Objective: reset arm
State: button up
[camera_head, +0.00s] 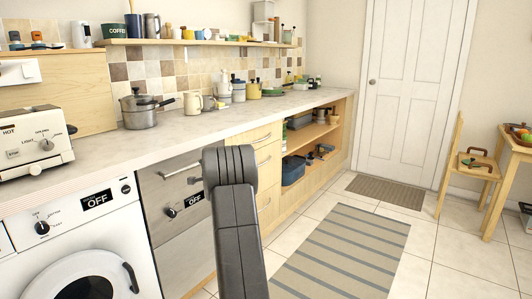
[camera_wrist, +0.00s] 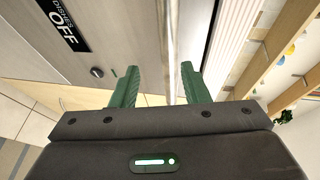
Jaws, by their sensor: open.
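My gripper (camera_wrist: 159,72) shows in the wrist view with its two green fingers apart. A pale, narrow vertical strip passes behind or between the fingers; I cannot tell what it is or whether it touches them. No object is seen clamped between the fingers. Behind them is a grey appliance front with a dark "DISHES OFF" display (camera_wrist: 64,25) and a small dark knob. In the head view my dark grey arm link rises in the lower middle, in front of the drawers and dishwasher (camera_head: 172,195); the gripper itself is not seen there.
The counter (camera_head: 185,132) holds a grey pot (camera_head: 140,113), a cream pitcher (camera_head: 193,104) and several containers. Below it are a white washing machine (camera_head: 70,245) and open shelves. A striped rug (camera_head: 345,250) lies on the floor. A wooden chair (camera_head: 470,178) stands at the right.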

jog(key=s+d, duration=0.8)
jog(key=d, duration=0.3)
jog(key=s+d, duration=0.7)
jog(key=d, duration=0.3)
jog(key=shift+s+d+p, duration=0.35)
jog(key=shift+s+p, duration=0.05)
jog(key=shift+r, duration=0.1)
